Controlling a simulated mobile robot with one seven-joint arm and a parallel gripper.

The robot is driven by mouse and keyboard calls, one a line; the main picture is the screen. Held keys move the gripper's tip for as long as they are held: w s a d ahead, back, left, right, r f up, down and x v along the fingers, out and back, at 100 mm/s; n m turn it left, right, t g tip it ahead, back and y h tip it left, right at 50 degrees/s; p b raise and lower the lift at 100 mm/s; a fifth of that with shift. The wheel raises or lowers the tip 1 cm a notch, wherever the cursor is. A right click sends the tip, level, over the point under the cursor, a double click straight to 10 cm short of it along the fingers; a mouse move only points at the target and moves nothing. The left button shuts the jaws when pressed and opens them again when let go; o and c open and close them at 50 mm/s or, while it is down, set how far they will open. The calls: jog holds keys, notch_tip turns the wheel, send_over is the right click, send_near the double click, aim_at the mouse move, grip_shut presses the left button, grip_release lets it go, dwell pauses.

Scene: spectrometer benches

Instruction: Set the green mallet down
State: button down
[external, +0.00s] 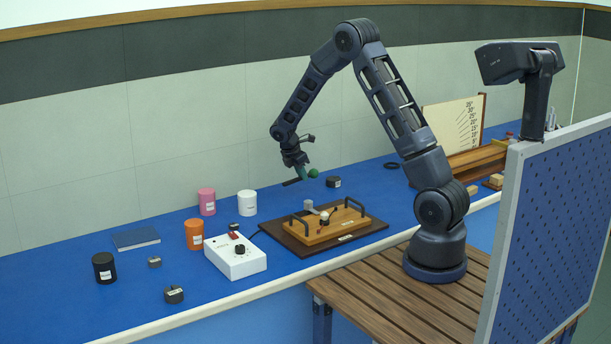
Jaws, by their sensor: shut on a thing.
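Most of the mallet is hidden by the gripper or too small to make out.
A wooden board with two black handles (328,226) lies on a dark base in front. A white box with a knob (235,256), orange (194,235), pink (206,202), white (247,203) and black (104,268) jars and a blue book (136,239) stand left. A small black block (333,182) lies near the gripper.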

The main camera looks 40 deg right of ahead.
aim_at(299, 180)
jog(key=shift+f, duration=2.5)
jog(key=shift+f, duration=0.15)
jog(key=c, duration=1.4)
grip_release()
jog(key=shift+c, duration=0.2)
